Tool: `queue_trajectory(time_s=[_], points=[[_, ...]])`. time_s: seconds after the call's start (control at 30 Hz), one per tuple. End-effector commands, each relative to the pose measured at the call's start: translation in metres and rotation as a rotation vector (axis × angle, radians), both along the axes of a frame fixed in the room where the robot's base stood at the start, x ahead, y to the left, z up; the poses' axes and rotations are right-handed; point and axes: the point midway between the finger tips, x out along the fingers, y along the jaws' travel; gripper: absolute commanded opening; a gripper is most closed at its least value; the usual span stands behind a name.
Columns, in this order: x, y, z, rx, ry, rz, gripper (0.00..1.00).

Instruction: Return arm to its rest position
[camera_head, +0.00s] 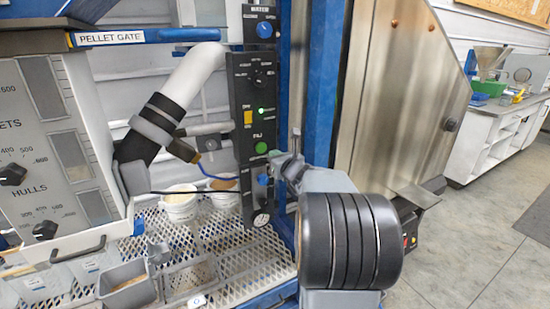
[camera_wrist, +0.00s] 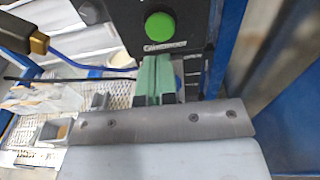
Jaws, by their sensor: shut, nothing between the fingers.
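My gripper (camera_head: 280,166) is at the right edge of the dark control panel (camera_head: 243,130), near a green button (camera_head: 261,147) and a blue knob (camera_head: 263,180). In the wrist view my gripper (camera_wrist: 154,78) shows greenish fingers together, with nothing between them. They point at the panel just below the large green button (camera_wrist: 160,26). I cannot tell whether the fingertips touch the panel. My arm fills the lower middle of the head view and hides part of the blue frame behind it.
A blue upright (camera_head: 322,80) and a steel hopper wall (camera_head: 400,100) stand close right of the panel. A perforated shelf (camera_head: 235,262) holds white buckets (camera_head: 180,208) and trays. Open floor (camera_head: 465,250) lies at the right.

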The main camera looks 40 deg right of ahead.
Motion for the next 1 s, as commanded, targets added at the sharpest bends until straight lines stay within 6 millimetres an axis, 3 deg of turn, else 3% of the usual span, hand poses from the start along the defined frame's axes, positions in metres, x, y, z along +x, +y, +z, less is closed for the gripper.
queue_trajectory(time_s=[0.33,0.47,0.63,0.77,0.9,1.0], points=[[0.000,0.000,0.000,-0.011,0.001,0.001,0.00],[0.000,0.009,-0.007,-0.156,0.044,0.058,0.00],[-0.017,0.052,-0.050,-0.543,0.227,0.323,0.00],[-0.048,0.111,-0.066,-0.926,0.335,0.662,0.00],[-0.096,0.167,-0.074,-1.335,0.383,1.067,0.00],[-0.135,0.194,-0.071,-1.622,0.381,1.356,0.00]])
